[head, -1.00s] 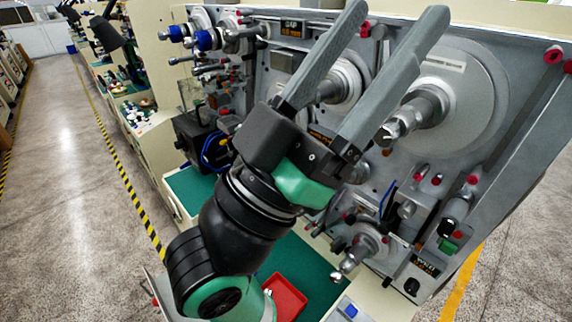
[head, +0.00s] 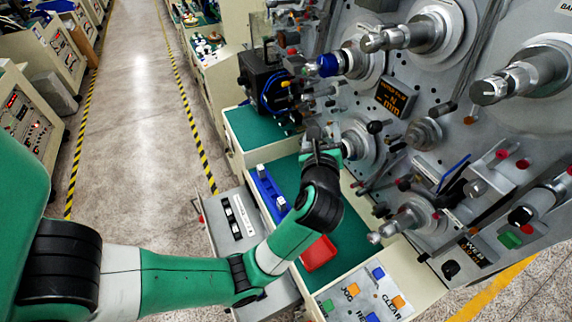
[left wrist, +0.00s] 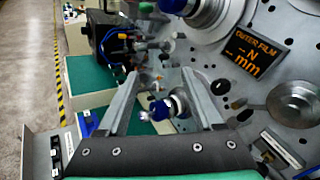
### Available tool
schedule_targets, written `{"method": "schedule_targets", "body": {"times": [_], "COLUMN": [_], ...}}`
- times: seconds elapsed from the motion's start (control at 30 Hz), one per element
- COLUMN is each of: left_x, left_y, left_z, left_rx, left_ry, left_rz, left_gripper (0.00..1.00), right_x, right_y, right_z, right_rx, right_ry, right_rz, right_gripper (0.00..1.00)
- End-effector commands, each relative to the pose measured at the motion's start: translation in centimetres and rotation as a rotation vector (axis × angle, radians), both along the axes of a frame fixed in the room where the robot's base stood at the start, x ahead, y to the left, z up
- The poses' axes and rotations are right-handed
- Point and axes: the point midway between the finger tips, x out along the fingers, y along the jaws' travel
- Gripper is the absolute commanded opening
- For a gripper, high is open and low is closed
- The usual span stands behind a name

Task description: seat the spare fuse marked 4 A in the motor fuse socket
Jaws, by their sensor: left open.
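My left gripper (head: 321,148) is stretched out over the green bench, close to the machine's face. In the left wrist view the left gripper (left wrist: 161,76) has its two fingers wide apart with nothing between them; a spindle with a blue collar (left wrist: 160,110) shows behind the gap. A blue holder (head: 267,192) with small pale pieces lies left of the gripper; it also shows in the left wrist view (left wrist: 84,122). A grey panel (head: 247,237) beside it carries several black-and-white fittings. I cannot make out a 4 A marking or tell which fitting is the motor fuse socket.
A red tray (head: 318,253) lies below my left arm. A button panel (head: 367,291) marked JOG and CLEAR is at the front. Spindles (head: 410,36) and knobs stick out from the machine at right. The aisle floor (head: 140,120) is clear at left.

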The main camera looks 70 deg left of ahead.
Motion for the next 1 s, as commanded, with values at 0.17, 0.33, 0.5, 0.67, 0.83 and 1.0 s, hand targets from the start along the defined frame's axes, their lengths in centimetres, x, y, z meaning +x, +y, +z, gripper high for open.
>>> {"method": "schedule_targets", "body": {"times": [0.17,0.33,0.5,0.67,0.83,1.0], "left_x": [-3.6,-9.7,-11.0,-10.7,-10.2,-9.9], "left_y": [-4.0,-4.9,-4.2,-3.4,-1.8,-1.2], "left_z": [-21.6,-30.9,-31.8,-33.4,-36.2,-37.2], "left_rx": [-0.543,-0.701,-0.711,-0.711,-0.709,-0.708], "left_ry": [0.394,0.584,0.595,0.595,0.594,0.591], "left_rz": [-0.066,-0.036,-0.007,-0.007,-0.007,-0.010], "left_gripper": [0.68,0.68,0.68,0.68,0.68,0.68], "right_x": [0.0,0.0,0.0,0.0,0.0,0.0], "right_y": [0.0,0.0,0.0,0.0,0.0,0.0], "right_z": [-1.1,-1.9,-2.0,-2.5,-3.2,-3.3], "right_rx": [0.000,0.000,0.000,0.000,0.000,0.000], "right_ry": [0.000,0.000,0.000,0.000,0.000,0.000], "right_rz": [0.000,0.000,0.000,0.000,0.000,0.000], "right_gripper": [0.50,0.50,0.50,0.50,0.50,0.50]}}
